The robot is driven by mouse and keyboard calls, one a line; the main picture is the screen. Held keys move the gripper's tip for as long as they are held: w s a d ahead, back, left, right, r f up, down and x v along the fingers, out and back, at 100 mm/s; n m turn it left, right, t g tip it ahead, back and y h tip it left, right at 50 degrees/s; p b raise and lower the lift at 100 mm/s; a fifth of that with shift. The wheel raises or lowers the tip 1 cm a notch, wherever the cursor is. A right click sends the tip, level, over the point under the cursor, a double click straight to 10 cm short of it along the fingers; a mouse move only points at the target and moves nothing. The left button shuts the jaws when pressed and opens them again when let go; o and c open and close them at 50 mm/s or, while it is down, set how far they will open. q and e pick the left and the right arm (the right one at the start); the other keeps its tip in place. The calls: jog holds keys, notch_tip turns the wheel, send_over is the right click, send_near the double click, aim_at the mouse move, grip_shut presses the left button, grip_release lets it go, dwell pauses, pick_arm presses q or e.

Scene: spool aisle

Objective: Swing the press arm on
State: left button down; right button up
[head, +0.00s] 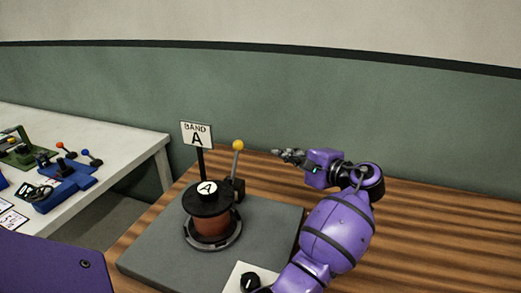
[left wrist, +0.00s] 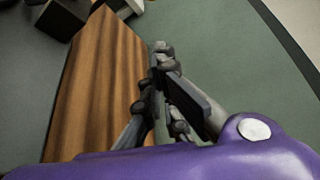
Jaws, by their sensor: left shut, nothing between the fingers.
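The press arm appears to be the grey lever with a yellow ball knob (head: 238,145), standing nearly upright from a black block behind the spool. The copper-brown spool (head: 211,224) sits on a grey base plate, with a black disc marked A on top. My left gripper (head: 278,155) is shut and empty, to the right of the yellow knob, its fingers pointing left with a visible gap. In the left wrist view the closed fingers (left wrist: 163,52) show over the wood and green wall; the knob is not seen there. My right gripper is not in view.
A "BAND A" sign (head: 197,134) stands behind the spool. A black dial (head: 250,281) on a pale panel is at the plate's front. A white table (head: 125,146) at left holds blue and green devices with small levers. The wooden top at right is clear.

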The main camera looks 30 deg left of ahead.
pick_arm(q)
jog(key=x, duration=1)
jog(key=s+p, duration=0.1)
jog(key=s, duration=0.1)
jog(key=s+r+p, duration=0.1)
jog(key=shift+s+d+r, duration=0.1)
jog(key=shift+s+r, duration=0.1)
jog(key=shift+s, duration=0.2)
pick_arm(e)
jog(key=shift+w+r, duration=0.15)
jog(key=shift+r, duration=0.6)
